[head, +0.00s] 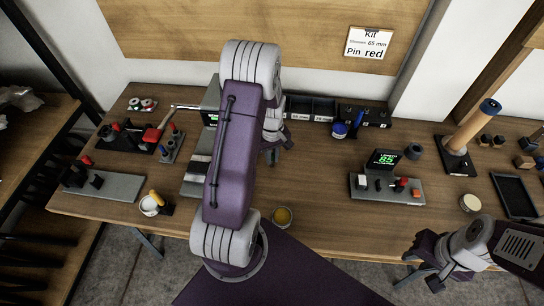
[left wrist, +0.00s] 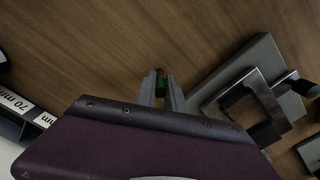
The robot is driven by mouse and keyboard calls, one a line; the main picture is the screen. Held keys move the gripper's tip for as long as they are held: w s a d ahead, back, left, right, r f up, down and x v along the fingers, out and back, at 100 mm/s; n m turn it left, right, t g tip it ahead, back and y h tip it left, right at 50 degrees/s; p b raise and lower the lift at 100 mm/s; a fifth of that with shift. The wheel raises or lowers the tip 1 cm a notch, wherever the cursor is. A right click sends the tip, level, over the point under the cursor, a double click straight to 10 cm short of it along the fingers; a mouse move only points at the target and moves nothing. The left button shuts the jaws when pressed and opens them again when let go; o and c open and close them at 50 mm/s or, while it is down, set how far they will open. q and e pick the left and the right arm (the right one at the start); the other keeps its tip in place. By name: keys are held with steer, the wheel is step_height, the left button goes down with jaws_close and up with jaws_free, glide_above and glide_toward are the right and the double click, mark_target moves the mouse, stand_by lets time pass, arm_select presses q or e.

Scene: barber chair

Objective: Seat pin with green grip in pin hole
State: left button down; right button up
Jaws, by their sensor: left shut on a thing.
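My left gripper (head: 272,155) is over the middle of the bench, just right of my purple arm link. In the left wrist view its fingers (left wrist: 160,92) are shut on a small green piece, the pin's green grip (left wrist: 161,83). The pin's shaft is hidden. A grey fixture (left wrist: 207,99) with a square metal frame lies to the right of the fingers and apart from them. In the head view my arm covers part of a grey fixture (head: 196,172). I cannot make out the pin hole. My right gripper (head: 428,281) is low at the front right edge.
A fixture with a lit green display (head: 384,158) stands right of centre. Black labelled bins (head: 312,106) line the back. Wood between gripper and display is clear.

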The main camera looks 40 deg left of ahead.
arm_select(q)
steer(key=c, duration=1.4)
jaws_free()
steer(key=shift+f, duration=0.1)
steer(key=shift+c, duration=0.2)
